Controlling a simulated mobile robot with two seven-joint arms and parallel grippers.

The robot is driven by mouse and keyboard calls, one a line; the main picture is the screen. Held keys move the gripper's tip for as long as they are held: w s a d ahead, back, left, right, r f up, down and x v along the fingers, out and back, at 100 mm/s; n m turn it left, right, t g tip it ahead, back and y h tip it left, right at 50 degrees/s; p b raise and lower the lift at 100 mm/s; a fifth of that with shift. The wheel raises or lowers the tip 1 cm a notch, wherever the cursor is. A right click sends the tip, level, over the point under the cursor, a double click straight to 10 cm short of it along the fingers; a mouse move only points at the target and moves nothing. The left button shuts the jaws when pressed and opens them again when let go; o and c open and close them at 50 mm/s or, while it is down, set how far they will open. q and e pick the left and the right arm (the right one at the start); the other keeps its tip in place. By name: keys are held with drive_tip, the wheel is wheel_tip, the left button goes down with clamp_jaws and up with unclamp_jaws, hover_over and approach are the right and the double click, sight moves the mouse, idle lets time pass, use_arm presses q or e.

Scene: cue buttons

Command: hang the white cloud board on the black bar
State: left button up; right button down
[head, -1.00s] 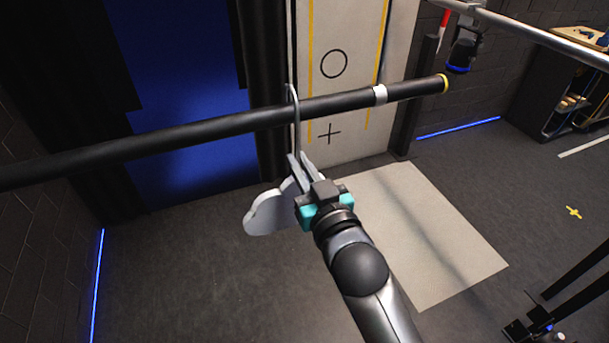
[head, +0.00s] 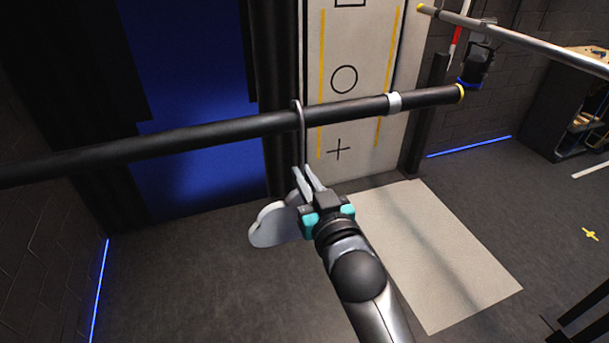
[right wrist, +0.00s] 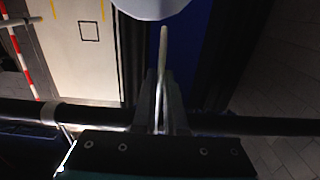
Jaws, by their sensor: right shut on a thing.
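The white cloud board (head: 276,224) hangs below my right gripper (head: 306,180), partly hidden behind it. The gripper is shut on the board at the base of its thin grey hook (head: 302,140). The hook's stem passes in front of the black bar (head: 200,134), and its curved top shows just above the bar's upper edge. Whether the hook rests on the bar I cannot tell. In the right wrist view the board's white edge (right wrist: 150,6) is at the top and the bar (right wrist: 250,125) crosses behind the fingers.
The bar has a white band (head: 394,102) and a yellow-ringed end (head: 460,93) to the right of the hook. A second, grey bar (head: 510,37) is at the upper right. The floor below is clear around a pale mat (head: 435,255).

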drive_tip(key=shift+r, duration=0.15)
drive_tip(key=c, duration=0.9)
unclamp_jaws()
drive_tip(key=shift+o, duration=0.6)
drive_tip(key=shift+f, duration=0.25)
drive_tip(key=o, duration=0.4)
drive_tip(key=shift+r, duration=0.1)
drive_tip(key=shift+s, duration=0.1)
drive_tip(key=shift+p+v, duration=2)
drive_tip(key=shift+v, duration=3.45)
